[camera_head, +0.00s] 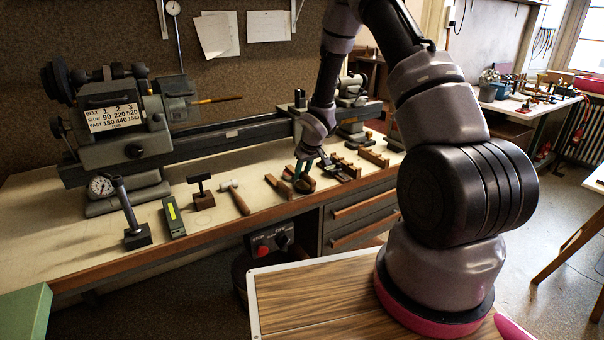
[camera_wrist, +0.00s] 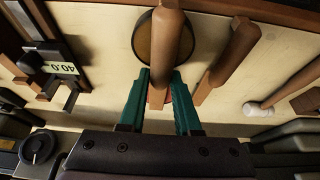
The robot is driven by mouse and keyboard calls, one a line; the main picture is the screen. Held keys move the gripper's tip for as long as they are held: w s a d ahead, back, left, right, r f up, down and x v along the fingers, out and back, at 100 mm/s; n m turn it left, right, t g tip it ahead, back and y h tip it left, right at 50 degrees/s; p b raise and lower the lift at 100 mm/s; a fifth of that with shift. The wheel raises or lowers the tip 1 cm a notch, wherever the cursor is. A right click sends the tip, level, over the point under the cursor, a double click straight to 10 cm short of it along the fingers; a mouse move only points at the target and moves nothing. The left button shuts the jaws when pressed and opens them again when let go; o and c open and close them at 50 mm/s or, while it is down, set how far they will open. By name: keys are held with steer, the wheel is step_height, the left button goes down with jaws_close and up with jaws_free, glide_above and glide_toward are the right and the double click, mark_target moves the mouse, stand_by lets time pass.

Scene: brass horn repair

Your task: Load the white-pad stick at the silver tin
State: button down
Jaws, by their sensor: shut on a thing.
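In the wrist view, my gripper (camera_wrist: 160,82) is shut on a wooden stick (camera_wrist: 165,35), whose thick brown handle runs up the picture between the green fingers. A little red shows between the fingers, near the stick's lower end; the pad itself I cannot make out. A round, dark-rimmed tin (camera_wrist: 141,40) with a tan inside lies behind the handle; I cannot tell its metal colour or whether the stick touches it. A pale, whitish tip (camera_wrist: 257,109) of another tool lies at the right, apart from my gripper. In the head view, my gripper (camera_head: 304,180) is low over the bench.
Another wooden handle (camera_wrist: 232,50) lies close to the right of the held one.

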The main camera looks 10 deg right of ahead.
stand_by(0.4)
steer(key=shift+r, duration=3.45)
